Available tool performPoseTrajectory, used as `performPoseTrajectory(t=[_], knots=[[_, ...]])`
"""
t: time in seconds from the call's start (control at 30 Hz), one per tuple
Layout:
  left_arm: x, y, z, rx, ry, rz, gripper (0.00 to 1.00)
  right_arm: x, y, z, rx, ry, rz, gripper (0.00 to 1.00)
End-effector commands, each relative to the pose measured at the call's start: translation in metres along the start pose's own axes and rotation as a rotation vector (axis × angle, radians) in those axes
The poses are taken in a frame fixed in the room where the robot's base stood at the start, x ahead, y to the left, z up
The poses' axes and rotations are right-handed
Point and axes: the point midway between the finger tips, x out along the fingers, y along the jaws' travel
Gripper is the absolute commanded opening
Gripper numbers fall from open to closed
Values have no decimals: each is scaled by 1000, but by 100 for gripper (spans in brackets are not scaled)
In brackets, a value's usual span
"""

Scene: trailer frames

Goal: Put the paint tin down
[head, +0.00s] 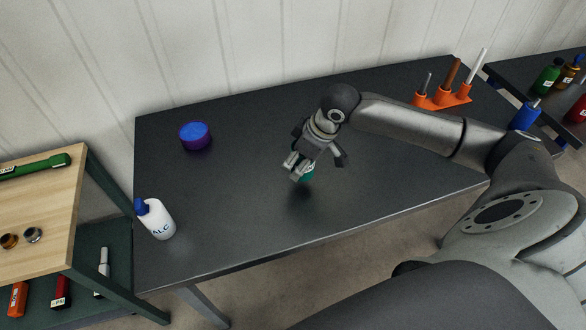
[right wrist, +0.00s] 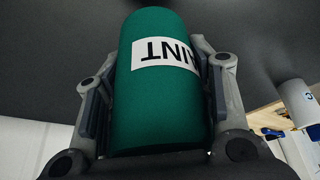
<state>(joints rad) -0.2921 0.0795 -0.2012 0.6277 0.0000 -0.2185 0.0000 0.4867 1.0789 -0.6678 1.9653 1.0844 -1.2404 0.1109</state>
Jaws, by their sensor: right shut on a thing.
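The paint tin (head: 308,174) is a small teal-green cylinder, mostly hidden behind my right gripper (head: 313,165) in the head view. In the right wrist view the tin (right wrist: 160,95) fills the middle, with a white label whose letters appear upside down. My right gripper (right wrist: 160,98) is shut on it, one finger on each side. It holds the tin over the middle of the dark table (head: 240,210), near its front half. A dark shadow lies on the tabletop just below; I cannot tell how large any gap is. My left gripper is not in view.
A blue-purple round tub (head: 195,135) stands at the back left, and a white bottle (head: 158,221) at the front left. An orange rack (head: 441,100) stands at the back right. Bare tabletop surrounds the gripper. A wooden-topped shelf unit (head: 40,205) is on the left.

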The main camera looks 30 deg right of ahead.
Motion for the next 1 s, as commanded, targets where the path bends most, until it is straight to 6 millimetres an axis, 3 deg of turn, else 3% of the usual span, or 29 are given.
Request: performPoseTrajectory(t=[0.27, 0.47, 0.73, 0.77, 1.0], knots=[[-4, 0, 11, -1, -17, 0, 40, 20, -6, -6, 0, 1, 0, 22], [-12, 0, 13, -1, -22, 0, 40, 44, -6, 6, 1, -1, 0, 22], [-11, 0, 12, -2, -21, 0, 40, 47, -5, 7, 0, 1, 2, 22], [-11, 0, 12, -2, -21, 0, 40, 47, -5, 7, 0, 0, 1, 52], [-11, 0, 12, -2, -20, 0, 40, 47, -5, 7, 0, 0, 1, 80]])
